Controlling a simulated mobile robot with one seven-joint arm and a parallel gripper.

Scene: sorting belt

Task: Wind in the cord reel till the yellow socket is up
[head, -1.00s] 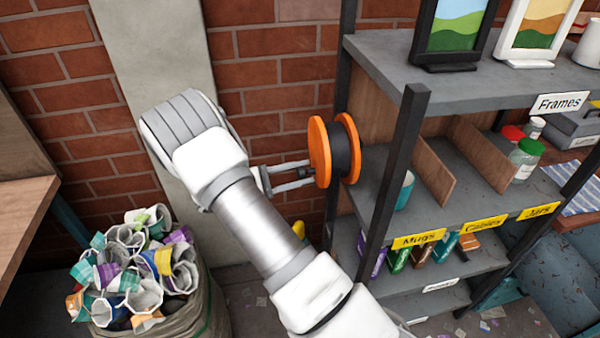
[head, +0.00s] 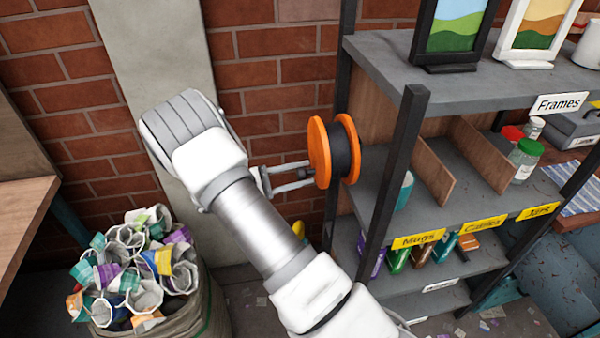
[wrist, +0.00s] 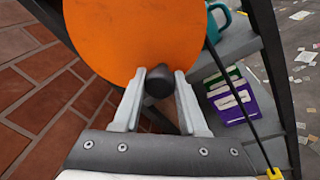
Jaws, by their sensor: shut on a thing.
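The cord reel (head: 319,150) has orange side discs and a black wound middle, and is mounted at the shelf's left side. In the wrist view its orange disc (wrist: 130,35) fills the top middle. My gripper (head: 300,177) is shut on the reel's black crank knob (wrist: 158,84), with a finger on each side of it. A thin black cord (wrist: 235,95) hangs down at the right in the wrist view. The yellow socket (wrist: 274,174) is at its lower end, partly cut off by the frame edge. A small yellow part (head: 298,229) shows beside my arm in the head view; my arm hides what surrounds it.
The grey shelf rack (head: 480,180) with dark posts stands right of the reel, holding a teal mug (head: 405,190), jars and frames. A brick wall (head: 270,100) is behind. A bin of crumpled cups (head: 215,310) stands at lower left, with a wooden bench (head: 25,215) beyond.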

